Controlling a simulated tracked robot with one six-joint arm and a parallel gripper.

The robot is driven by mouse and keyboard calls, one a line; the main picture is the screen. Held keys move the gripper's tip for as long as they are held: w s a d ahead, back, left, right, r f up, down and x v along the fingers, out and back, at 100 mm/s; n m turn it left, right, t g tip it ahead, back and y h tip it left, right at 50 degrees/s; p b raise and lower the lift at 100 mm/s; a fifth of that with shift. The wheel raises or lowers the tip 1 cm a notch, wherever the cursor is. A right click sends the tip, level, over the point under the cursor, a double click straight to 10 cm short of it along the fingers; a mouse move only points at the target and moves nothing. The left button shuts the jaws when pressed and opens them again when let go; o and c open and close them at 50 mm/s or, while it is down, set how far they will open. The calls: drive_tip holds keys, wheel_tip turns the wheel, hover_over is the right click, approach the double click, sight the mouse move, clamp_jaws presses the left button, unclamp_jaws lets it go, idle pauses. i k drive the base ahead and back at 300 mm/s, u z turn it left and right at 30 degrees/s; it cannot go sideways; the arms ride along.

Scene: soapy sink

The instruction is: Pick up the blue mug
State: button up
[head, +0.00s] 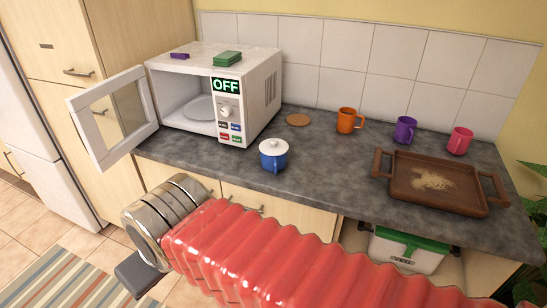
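The blue mug (273,160) stands upright on the grey counter near its front edge, right of the microwave. Its upper part and top look white, with a small knob like a lid's. My arm, in a red ribbed sleeve, crosses the lower part of the head view in front of the counter. Its metal wrist is at the lower left. My gripper (140,273) shows only as a dark piece below the wrist, left of and nearer than the mug. It is apart from the mug, and its opening cannot be made out.
A white microwave (262,92) stands with its door (110,115) open to the left; its display reads OFF. Sponges lie on top. Orange (347,121), purple (404,130) and pink (459,141) mugs stand behind a brown tray (430,201). A round coaster (298,119) lies flat. Counter around the blue mug is clear.

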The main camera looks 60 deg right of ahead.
sight(275, 164)
drive_tip(key=i, duration=0.95)
drive_tip(key=u, duration=0.05)
